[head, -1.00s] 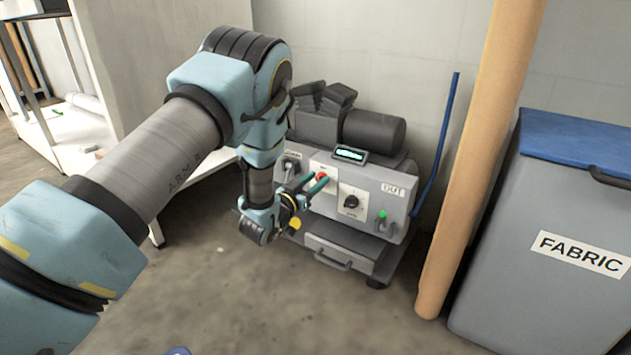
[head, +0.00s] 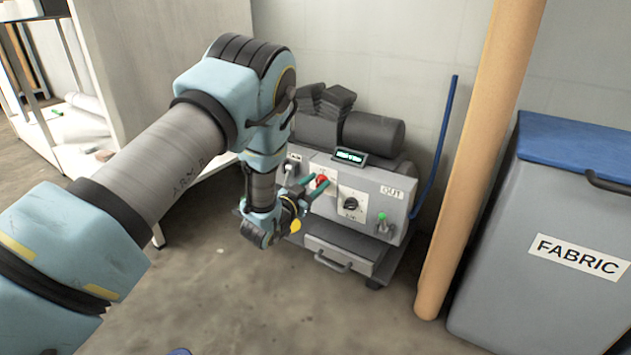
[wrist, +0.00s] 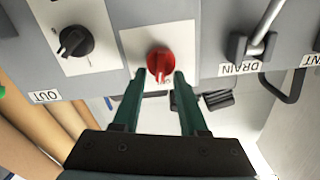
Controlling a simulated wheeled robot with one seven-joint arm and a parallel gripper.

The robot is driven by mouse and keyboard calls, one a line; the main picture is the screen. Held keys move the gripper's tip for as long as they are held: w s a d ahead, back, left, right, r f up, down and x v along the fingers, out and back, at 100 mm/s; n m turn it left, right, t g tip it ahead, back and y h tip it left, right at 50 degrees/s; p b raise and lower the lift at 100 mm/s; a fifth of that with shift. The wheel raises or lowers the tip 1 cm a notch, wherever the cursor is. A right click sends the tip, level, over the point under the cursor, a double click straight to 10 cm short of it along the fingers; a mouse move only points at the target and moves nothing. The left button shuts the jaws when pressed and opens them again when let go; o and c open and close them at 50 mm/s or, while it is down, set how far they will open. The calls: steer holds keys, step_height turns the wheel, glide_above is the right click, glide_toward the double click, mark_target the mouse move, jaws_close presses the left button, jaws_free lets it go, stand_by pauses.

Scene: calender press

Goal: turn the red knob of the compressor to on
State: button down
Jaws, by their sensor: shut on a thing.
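The compressor (head: 372,200) is a grey box with dark cylinders on top, standing on the floor against the wall. Its red knob (head: 322,181) sits on a white plate on the front panel. In the wrist view the red knob (wrist: 160,63) lies between the tips of my two green fingers. My gripper (head: 318,186) is shut on the knob, one finger on each side (wrist: 160,75). The on and off marks on the plate are not readable; the fingers hide part of it.
A black dial (head: 351,202) is right of the knob, and a green-tipped valve (head: 382,220) is near the OUT label. DRAIN has a lever (wrist: 258,42). A tan post (head: 470,180) and a grey FABRIC bin (head: 500,260) stand to the right. Floor in front is clear.

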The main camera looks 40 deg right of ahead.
steer(key=m, duration=0.2)
steer(key=m+p, duration=0.1)
steer(key=m, duration=0.1)
steer(key=m+p, duration=0.1)
steer(key=m, duration=0.1)
steer(key=shift+s+f+m, duration=0.2)
steer(key=shift+s+m, duration=0.1)
steer(key=shift+s, duration=0.05)
steer(key=m, duration=0.3)
steer(key=m+p, duration=0.1)
steer(key=shift+s+f+m, duration=0.1)
steer(key=shift+f+m, duration=0.15)
steer(key=shift+m, duration=0.05)
steer(key=shift+c, duration=2.2)
jaws_free()
steer(key=shift+d, duration=0.1)
steer(key=p+v, duration=0.4)
steer(key=v, duration=0.6)
steer(key=shift+a, duration=0.4)
